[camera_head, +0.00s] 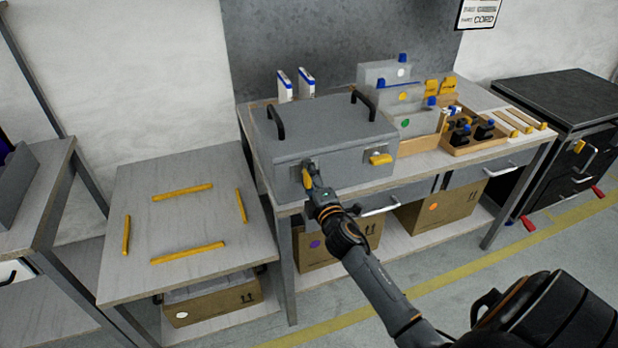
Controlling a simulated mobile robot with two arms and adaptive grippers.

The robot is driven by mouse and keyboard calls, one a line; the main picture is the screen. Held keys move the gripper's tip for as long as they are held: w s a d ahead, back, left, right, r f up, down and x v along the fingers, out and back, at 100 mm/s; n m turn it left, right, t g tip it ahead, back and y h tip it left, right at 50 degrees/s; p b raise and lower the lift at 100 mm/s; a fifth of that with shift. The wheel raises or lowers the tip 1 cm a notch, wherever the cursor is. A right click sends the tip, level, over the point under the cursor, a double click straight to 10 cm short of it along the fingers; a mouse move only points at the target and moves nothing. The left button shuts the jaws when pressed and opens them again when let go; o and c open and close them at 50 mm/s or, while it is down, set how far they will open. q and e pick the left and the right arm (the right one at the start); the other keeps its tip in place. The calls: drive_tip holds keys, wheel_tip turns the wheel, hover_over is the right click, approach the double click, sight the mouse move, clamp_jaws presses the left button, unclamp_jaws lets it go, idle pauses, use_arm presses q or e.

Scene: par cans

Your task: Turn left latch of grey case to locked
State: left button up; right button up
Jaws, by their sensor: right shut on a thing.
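The grey case (335,129) stands closed on the workbench, with two black handles on its lid. Its left latch (306,178) is yellow and sits on the front face, upright or nearly so and partly hidden by my gripper. Its right latch (381,159) is yellow and lies roughly level. My right gripper (311,176) reaches in from the lower right and is shut on the left latch. The fingertips are small in the view, so the exact grip is hard to see. My left gripper is not in view.
The workbench (475,157) also holds a wooden tray (468,148) of parts and grey bins (408,119) right of the case. A lower table (185,225) with yellow strips is at the left. A dark cabinet (560,95) stands at the right. Cardboard boxes (440,213) sit under the bench.

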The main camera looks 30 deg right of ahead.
drive_tip(key=o, duration=1.2)
drive_tip(key=shift+c, duration=0.2)
drive_tip(key=shift+s, duration=0.2)
drive_tip(key=v, duration=1.1)
drive_tip(key=shift+s, duration=0.3)
drive_tip(key=shift+f, duration=0.1)
